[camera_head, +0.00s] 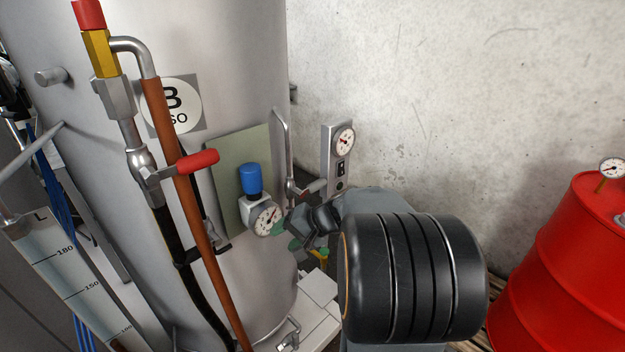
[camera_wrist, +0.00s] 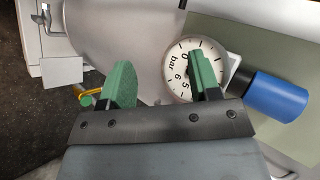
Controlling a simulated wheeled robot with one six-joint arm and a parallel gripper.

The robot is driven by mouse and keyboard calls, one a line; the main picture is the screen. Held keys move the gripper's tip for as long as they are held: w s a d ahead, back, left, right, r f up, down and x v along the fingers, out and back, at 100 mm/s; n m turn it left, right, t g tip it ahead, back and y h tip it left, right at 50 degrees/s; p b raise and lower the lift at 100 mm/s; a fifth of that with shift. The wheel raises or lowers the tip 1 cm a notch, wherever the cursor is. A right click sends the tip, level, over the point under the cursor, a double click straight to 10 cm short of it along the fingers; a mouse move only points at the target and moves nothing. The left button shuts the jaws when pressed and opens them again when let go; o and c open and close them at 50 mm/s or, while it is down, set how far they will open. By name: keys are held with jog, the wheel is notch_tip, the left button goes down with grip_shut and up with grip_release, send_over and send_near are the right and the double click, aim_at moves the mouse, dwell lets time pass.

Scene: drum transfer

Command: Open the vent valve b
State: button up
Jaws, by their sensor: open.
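The tank marked B (camera_head: 240,60) fills the left half of the head view. A small valve with a red lever (camera_head: 312,187) sits on a thin pipe (camera_head: 280,125) at the tank's right side. A larger valve with a red handle (camera_head: 190,160) sits on the hose line at the left. I cannot tell which is vent valve b. My gripper (camera_head: 287,237) is open, its green fingertips just below the small valve, near a round gauge (camera_head: 265,218). In the wrist view my gripper (camera_wrist: 163,80) is empty, with the gauge (camera_wrist: 190,58) behind its right finger.
A blue-capped fitting (camera_head: 250,180) stands above the gauge on a green plate. A gauge box (camera_head: 338,160) is to the right of the thin pipe. A red drum (camera_head: 560,260) stands at the far right. The concrete wall (camera_head: 450,100) is bare.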

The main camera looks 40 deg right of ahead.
jog(key=w+d+r+m+t+h, duration=0.1)
jog(key=d+m+t, duration=0.1)
jog(key=d, duration=0.3)
jog(key=w+d+r+m+t, duration=0.1)
jog(key=w+d+m+t, duration=0.15)
jog(key=d, duration=0.25)
jog(key=m+t+h+p, duration=0.2)
jog(key=m+t+h, duration=0.1)
jog(key=t, duration=0.1)
send_near(320, 186)
jog(key=p+x, duration=0.3)
jog(key=x, duration=0.9)
jog(key=shift+w+f, duration=0.2)
jog(key=shift+w, duration=0.35)
grip_shut()
